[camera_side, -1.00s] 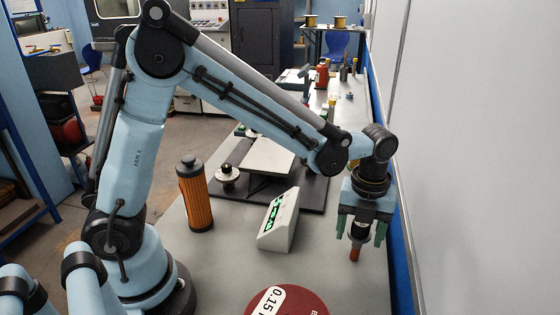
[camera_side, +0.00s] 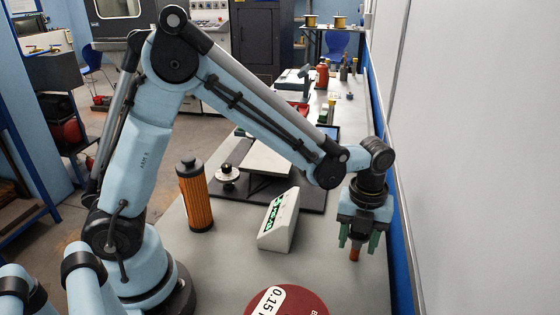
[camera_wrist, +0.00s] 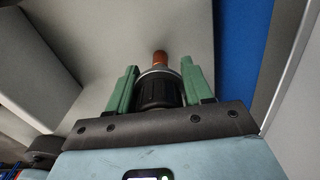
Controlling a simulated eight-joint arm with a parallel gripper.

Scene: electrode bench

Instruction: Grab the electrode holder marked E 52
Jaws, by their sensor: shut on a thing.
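My gripper (camera_side: 358,246) points down at the right side of the grey bench, close to the blue edge strip. In the wrist view its two green fingers (camera_wrist: 161,72) are on either side of a holder (camera_wrist: 160,90), and it is shut on it. The holder has a black ribbed body, a pale ring and an orange-brown tip that points away from my palm. In the side view the fingers and palm hide most of the holder, and mainly the orange-brown tip (camera_side: 354,255) shows below. No E 52 marking is readable on it.
A white wedge-shaped box with green displays (camera_side: 279,220) is left of my gripper. An orange cylinder with a black cap (camera_side: 195,197) stands farther left. A dark red disc (camera_side: 315,306) marked 0.15 lies at the front. A white wall (camera_side: 480,160) rises close on the right.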

